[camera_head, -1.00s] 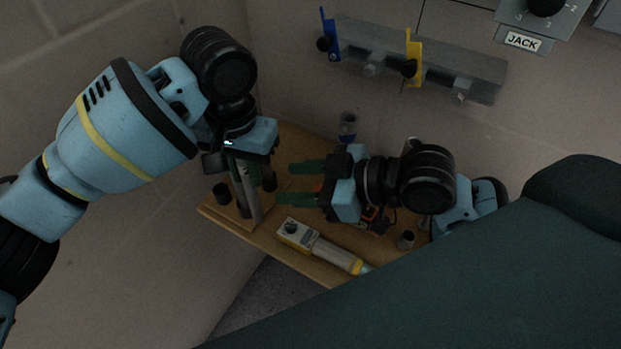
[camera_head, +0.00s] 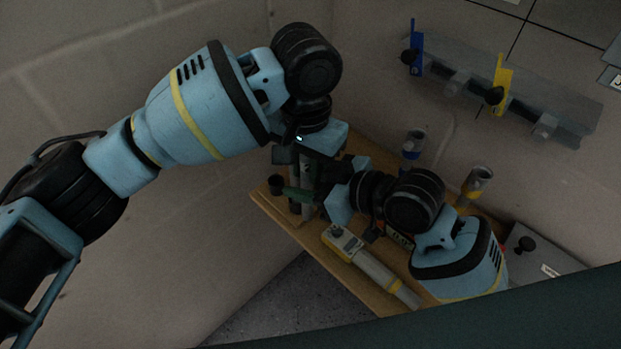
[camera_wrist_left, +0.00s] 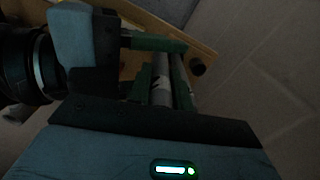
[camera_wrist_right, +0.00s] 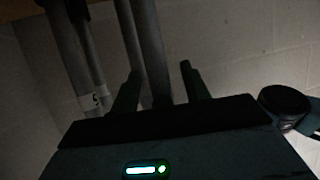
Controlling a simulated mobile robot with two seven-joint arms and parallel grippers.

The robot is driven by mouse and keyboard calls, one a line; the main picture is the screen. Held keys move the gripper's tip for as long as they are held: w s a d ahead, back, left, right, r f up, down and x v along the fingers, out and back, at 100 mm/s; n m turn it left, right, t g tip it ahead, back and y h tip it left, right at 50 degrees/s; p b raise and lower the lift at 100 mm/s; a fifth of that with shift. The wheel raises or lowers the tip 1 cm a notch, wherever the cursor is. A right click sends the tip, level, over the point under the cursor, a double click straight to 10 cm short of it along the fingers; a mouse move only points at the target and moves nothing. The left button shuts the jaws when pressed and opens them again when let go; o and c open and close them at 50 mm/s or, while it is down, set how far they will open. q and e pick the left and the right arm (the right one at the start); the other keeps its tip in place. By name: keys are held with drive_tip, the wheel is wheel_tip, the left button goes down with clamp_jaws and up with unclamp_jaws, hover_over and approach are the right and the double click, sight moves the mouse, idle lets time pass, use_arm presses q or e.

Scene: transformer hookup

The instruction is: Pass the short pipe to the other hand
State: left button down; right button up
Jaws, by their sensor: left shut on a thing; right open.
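My left gripper (camera_head: 307,162) is shut on the short pipe (camera_head: 308,200), a grey tube hanging upright below it. In the left wrist view the pipe (camera_wrist_left: 161,82) runs away from the jaws. My right gripper (camera_head: 305,194) comes in sideways from the right, lower than the left one. Its green fingers are open. In the right wrist view the pipe (camera_wrist_right: 151,50) stands between the spread fingers (camera_wrist_right: 158,88); whether they touch it I cannot tell. The right gripper's finger (camera_wrist_left: 158,44) also crosses near the pipe in the left wrist view.
Further grey pipes (camera_wrist_right: 82,60) stand close beside the held one. The wooden shelf (camera_head: 350,283) below bears a yellow-ended tool (camera_head: 372,264) and a dark cup (camera_head: 275,184). A grey wall rail (camera_head: 460,72) with blue and yellow levers is at upper right. Walls close off the left and back.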

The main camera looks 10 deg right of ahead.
clamp_jaws()
use_arm(q)
drive_tip(key=c, duration=1.2)
unclamp_jaws()
drive_tip(key=shift+r, duration=0.1)
wheel_tip(320, 180, up, 12)
drive_tip(key=shift+f, duration=0.1)
